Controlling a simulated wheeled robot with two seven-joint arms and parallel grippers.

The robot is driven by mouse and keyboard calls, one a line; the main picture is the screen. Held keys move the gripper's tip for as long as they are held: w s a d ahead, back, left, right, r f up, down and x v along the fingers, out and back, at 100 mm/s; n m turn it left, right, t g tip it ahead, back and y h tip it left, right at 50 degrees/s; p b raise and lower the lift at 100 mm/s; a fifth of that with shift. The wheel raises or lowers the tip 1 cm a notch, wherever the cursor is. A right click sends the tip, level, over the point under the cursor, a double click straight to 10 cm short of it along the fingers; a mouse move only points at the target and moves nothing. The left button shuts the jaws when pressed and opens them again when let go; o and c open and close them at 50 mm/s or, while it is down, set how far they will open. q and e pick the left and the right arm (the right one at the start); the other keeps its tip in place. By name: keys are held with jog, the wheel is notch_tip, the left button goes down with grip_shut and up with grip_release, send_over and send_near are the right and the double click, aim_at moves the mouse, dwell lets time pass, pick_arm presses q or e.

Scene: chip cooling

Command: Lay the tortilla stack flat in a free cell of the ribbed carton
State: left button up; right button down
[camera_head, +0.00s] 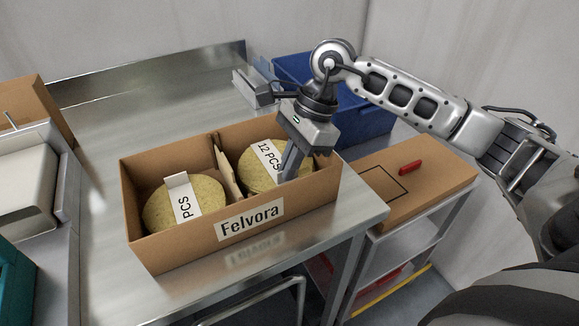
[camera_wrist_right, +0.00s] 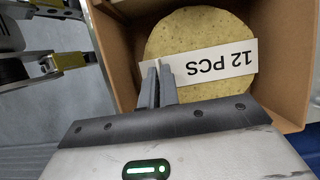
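The ribbed carton (camera_head: 172,251), an open brown box marked "Felvora", stands on the steel table with a cardboard divider (camera_head: 226,172) between two visible cells. One tortilla stack (camera_head: 157,210) with a white band lies in the left cell. Another tortilla stack (camera_head: 254,158), labelled "12 PCS", is in the right cell and also shows in the right wrist view (camera_wrist_right: 190,38). My right gripper (camera_head: 287,174) reaches down into the right cell. In the right wrist view its fingers (camera_wrist_right: 157,68) are close together around a small white tab of this stack's band.
A blue crate (camera_head: 365,122) stands behind the carton. A cart with a brown top (camera_head: 440,178) and a red object (camera_head: 411,167) is at right. A pale machine (camera_head: 25,185) and a cardboard box (camera_head: 45,100) are at left. The steel table (camera_head: 120,112) is bare behind the carton.

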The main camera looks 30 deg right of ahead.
jog(key=shift+f, duration=0.9)
jog(key=c, duration=1.6)
grip_release()
jog(key=shift+c, duration=0.2)
jog(key=shift+r, duration=0.1)
jog(key=shift+r, duration=0.2)
jog(key=b+v, duration=0.1)
jog(key=v, duration=1)
jog(key=shift+d+r, duration=0.25)
jog(key=shift+r, duration=0.1)
